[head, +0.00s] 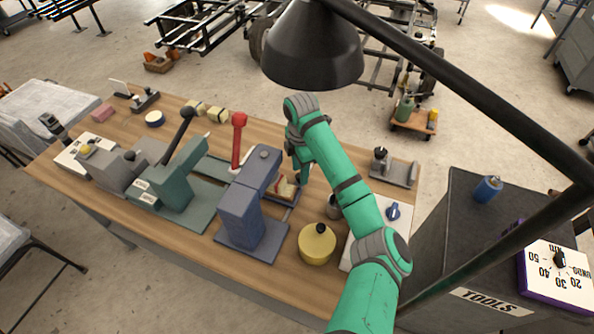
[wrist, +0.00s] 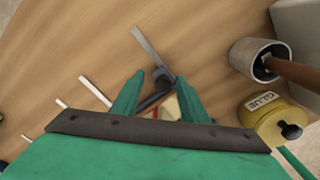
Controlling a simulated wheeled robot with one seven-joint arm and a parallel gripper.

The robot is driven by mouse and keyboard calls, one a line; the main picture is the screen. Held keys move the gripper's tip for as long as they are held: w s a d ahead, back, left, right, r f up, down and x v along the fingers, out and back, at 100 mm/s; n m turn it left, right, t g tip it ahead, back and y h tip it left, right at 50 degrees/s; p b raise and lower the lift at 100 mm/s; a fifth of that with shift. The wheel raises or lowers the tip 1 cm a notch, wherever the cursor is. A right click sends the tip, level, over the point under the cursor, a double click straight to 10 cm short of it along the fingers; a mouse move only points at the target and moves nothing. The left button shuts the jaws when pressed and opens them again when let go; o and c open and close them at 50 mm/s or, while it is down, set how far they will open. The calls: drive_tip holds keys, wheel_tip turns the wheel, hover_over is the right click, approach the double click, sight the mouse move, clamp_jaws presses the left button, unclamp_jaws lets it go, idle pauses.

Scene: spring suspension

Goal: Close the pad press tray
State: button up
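The blue-grey press (head: 250,200) with a red lever (head: 239,130) stands near the middle of the workbench. A low tray (head: 290,199) sticks out from its right side, carrying a beige block with red on it (head: 284,188). My gripper (head: 304,172) is beside the tray's outer end, partly hidden by my arm. In the wrist view my gripper (wrist: 157,88) has its two green fingers apart, with a dark rounded piece (wrist: 162,76) and part of the beige block (wrist: 168,108) showing between them. Whether a finger touches the tray cannot be told.
A yellow glue pot (head: 317,245) and a grey cup (head: 334,207) stand close on the right. A green press (head: 176,185) stands to the left. A black lamp (head: 313,45) hangs above the bench. Bare wood lies behind the tray.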

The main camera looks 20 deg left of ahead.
drive_tip(key=shift+w+r, duration=0.1)
wheel_tip(320, 180, up, 11)
drive_tip(key=shift+f, duration=0.2)
idle(0.4)
